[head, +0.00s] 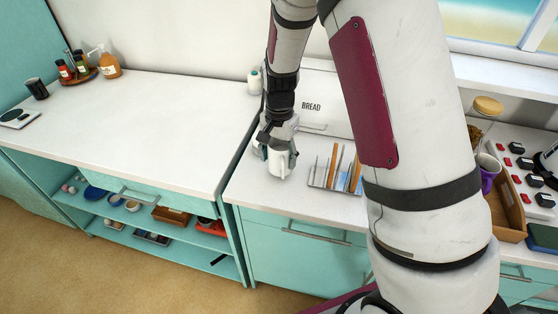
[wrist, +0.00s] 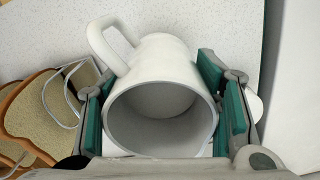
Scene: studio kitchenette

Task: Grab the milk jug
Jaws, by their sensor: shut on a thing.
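The white milk jug (head: 279,163) is at my gripper on the right-hand counter, in front of the bread box. In the wrist view the jug (wrist: 168,62) shows its round open mouth toward the camera and its handle at the upper left. It looks empty inside. My gripper (head: 279,148) points down, its fingers on either side of the jug. In the wrist view the green pads of my gripper (wrist: 163,110) close on the jug's two sides. Whether the jug's base touches the counter I cannot tell.
A toast rack (head: 336,172) with bread slices stands just right of the jug. The white bread box (head: 318,98) is behind, with a small white container (head: 254,82) at its left. The left counter (head: 140,125) is largely clear. A wooden tray (head: 508,212) lies at far right.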

